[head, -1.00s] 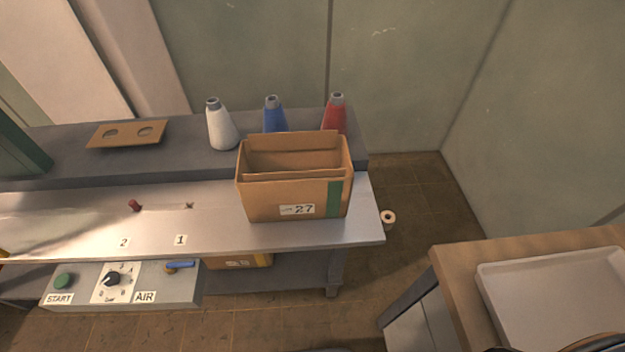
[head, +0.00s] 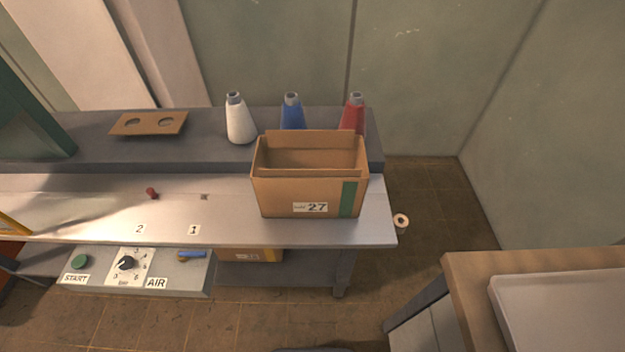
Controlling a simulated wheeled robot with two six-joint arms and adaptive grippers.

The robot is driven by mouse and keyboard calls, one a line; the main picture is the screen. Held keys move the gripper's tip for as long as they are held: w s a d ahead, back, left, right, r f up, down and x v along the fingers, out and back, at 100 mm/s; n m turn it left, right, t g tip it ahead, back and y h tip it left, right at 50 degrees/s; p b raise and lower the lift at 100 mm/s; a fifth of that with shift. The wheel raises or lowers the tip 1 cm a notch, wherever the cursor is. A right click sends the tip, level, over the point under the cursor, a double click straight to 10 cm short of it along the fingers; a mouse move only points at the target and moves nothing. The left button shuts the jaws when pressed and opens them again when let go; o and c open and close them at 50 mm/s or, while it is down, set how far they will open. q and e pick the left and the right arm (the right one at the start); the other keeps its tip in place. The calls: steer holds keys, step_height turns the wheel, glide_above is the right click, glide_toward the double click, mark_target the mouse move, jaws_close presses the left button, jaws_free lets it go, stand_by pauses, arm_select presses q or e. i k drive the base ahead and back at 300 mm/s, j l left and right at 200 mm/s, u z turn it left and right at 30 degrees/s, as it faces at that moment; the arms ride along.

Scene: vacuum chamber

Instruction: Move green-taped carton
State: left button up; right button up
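The green-taped carton (head: 281,197) is an open-topped brown cardboard box. It stands upright near the right end of the metal bench (head: 100,215). A green tape strip (head: 348,198) runs down the right part of its front, beside a white label reading 27 (head: 311,208). Its visible interior looks empty, but its floor is hidden. Neither of my grippers shows in the head view.
White (head: 239,122), blue (head: 292,112) and red (head: 353,114) cones stand on the shelf behind the carton. A control panel (head: 195,279) fronts the bench. Another carton (head: 250,255) sits below. A wooden table with a pale tray (head: 560,310) is at lower right. Floor shows between bench and table.

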mark_target(276, 197)
steer(key=k+z, duration=0.2)
steer(key=z, duration=0.2)
steer(key=k+z, duration=0.45)
steer(key=z, duration=0.3)
steer(key=l, duration=0.05)
